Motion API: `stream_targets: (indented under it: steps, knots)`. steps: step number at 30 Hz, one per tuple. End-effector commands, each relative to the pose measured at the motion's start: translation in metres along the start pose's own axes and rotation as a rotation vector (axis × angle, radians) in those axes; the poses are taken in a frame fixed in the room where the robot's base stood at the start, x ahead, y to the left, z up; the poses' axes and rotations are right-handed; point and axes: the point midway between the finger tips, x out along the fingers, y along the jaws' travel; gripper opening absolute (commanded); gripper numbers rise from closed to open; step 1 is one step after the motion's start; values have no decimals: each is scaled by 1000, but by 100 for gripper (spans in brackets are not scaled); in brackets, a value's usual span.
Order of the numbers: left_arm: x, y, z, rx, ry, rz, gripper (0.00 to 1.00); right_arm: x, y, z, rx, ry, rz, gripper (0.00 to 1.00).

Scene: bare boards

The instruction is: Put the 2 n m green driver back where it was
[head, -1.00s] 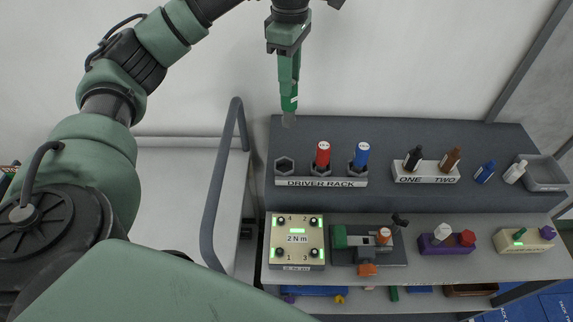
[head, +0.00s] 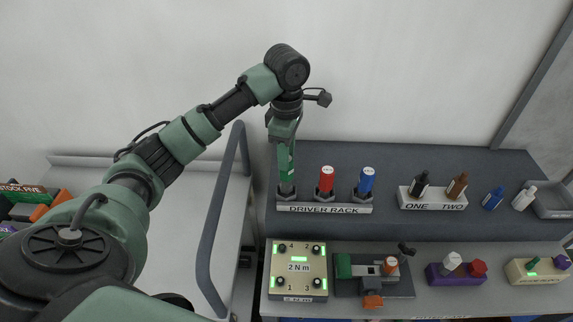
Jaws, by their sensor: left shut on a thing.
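My left gripper (head: 286,145) points down above the left end of the driver rack and is shut on the green driver (head: 286,168). The green driver is upright, its lower end at the leftmost rack socket (head: 286,194); how deep it sits in the socket I cannot tell. The driver rack (head: 324,209) carries a white label and stands on the upper shelf. A red driver (head: 326,180) is in the middle socket and a blue driver (head: 366,180) in the right one. My right gripper is not in view.
A tester (head: 298,267) reading 2 N m stands on the lower shelf, beside a small vise fixture (head: 371,275). A labelled ONE TWO holder (head: 432,199) with two bottles is to the right. A grey rail (head: 218,210) rises left of the shelves.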

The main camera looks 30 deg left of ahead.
Motion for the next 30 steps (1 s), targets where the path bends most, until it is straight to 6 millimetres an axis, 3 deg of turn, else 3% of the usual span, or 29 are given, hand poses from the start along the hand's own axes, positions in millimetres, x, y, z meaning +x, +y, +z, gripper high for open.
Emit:
stream_targets:
  steps: [7,17,18,20,30]
  knots:
    - [31,0,0,1,0,-2,0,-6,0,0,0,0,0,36]
    - [34,0,0,1,0,-2,0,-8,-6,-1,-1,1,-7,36]
    - [35,0,0,1,0,-2,38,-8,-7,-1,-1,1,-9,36]
    - [35,0,0,1,0,-1,54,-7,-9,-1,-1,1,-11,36]
    - [35,0,0,1,0,0,54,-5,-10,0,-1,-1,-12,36]
